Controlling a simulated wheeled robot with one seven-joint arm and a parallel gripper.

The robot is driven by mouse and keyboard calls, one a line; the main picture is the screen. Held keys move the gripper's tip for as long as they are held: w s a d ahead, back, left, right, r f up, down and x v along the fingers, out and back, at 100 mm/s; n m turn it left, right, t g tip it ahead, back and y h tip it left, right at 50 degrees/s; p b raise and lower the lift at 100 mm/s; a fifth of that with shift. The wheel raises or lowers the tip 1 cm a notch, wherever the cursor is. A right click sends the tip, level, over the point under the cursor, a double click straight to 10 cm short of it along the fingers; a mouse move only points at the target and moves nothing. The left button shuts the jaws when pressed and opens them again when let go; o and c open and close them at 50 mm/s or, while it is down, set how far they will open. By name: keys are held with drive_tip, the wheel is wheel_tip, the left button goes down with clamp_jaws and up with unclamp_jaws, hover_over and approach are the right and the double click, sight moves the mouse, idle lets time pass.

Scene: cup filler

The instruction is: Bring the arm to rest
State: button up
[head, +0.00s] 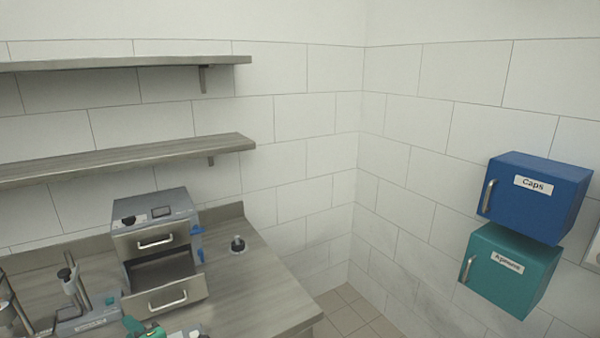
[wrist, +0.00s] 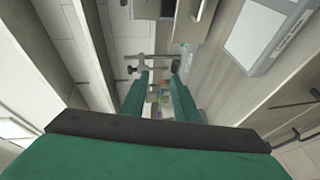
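My gripper (wrist: 158,84) shows in the wrist view with its two teal fingers apart. I see nothing held between them; blurred small colored shapes show in the gap, farther off. In the head view, teal pieces show at the bottom edge by the counter; they may be part of my arm, but I cannot tell. The rest of the arm is out of that view.
A grey counter (head: 262,290) holds a metal unit (head: 150,207) with two handled drawers, the lower one seemingly pulled out. A small knob-like item (head: 238,245) stands right of it. Two shelves hang above. A blue cabinet (head: 540,205) and teal cabinet (head: 520,275) hang right.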

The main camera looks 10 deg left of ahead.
drive_tip(key=s+d+f+m+t+h, duration=0.35)
drive_tip(key=d+f+m, duration=0.55)
drive_tip(key=d, duration=0.4)
drive_tip(key=s+d+f+m+t+h, duration=0.35)
drive_tip(key=d+f+m, duration=0.55)
drive_tip(key=d, duration=0.4)
drive_tip(key=s+d+f+m+h, duration=0.4)
drive_tip(key=s+d+m, duration=0.1)
drive_tip(key=s+d, duration=0.65)
drive_tip(key=s+d+r+m+h, duration=0.1)
drive_tip(key=s+d+r+m, duration=0.1)
drive_tip(key=s, duration=0.4)
drive_tip(key=s+d+r+m+h, duration=0.2)
drive_tip(key=s+d+m, duration=0.2)
drive_tip(key=s+d, duration=0.3)
drive_tip(key=shift+r+t, duration=0.4)
